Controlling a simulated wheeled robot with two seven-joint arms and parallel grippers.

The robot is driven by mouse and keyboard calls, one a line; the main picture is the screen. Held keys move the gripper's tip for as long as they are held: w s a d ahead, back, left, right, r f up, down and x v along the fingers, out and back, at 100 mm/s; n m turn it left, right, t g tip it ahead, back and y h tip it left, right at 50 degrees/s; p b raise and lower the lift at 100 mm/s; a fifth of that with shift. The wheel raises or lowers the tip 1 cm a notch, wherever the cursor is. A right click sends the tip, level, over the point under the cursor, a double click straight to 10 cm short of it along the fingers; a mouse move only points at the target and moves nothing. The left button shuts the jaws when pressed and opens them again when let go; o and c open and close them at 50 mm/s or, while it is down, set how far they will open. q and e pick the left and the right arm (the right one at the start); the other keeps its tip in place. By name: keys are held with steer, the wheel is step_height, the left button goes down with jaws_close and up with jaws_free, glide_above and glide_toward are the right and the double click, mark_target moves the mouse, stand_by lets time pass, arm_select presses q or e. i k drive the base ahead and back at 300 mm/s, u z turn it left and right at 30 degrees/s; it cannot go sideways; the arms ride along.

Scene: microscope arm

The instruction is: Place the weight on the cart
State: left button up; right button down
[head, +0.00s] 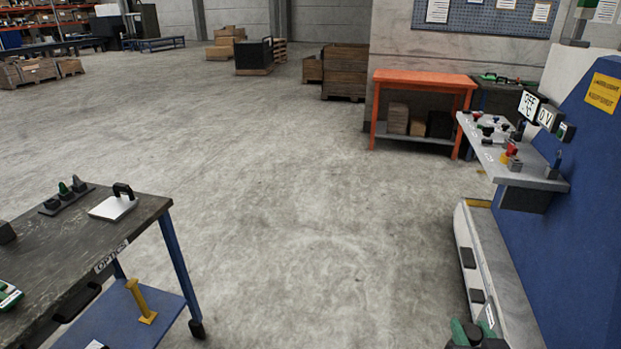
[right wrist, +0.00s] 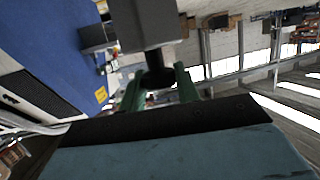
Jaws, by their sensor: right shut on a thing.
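My right gripper (head: 474,336) shows at the bottom edge of the head view, partly cut off. In the right wrist view its two green fingers (right wrist: 160,88) are shut on the dark neck of a grey block, which I take to be the weight (right wrist: 143,22). The cart (head: 125,232) stands at the left of the head view, well apart from this gripper. It has a dark top labelled OPTICS, blue legs, a blue lower shelf and a caster. My left gripper is not in view.
On the cart top are a pale plate with a black handle (head: 114,206) and a dark strip with knobs (head: 66,198). A yellow post (head: 141,302) stands on the lower shelf. A blue machine with a grey control shelf (head: 515,167) is at the right. Open floor (head: 310,220) lies between.

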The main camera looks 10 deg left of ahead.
mark_target(76, 243)
steer(key=i, duration=2.3)
steer(key=u, duration=3.85)
steer(key=i, duration=1)
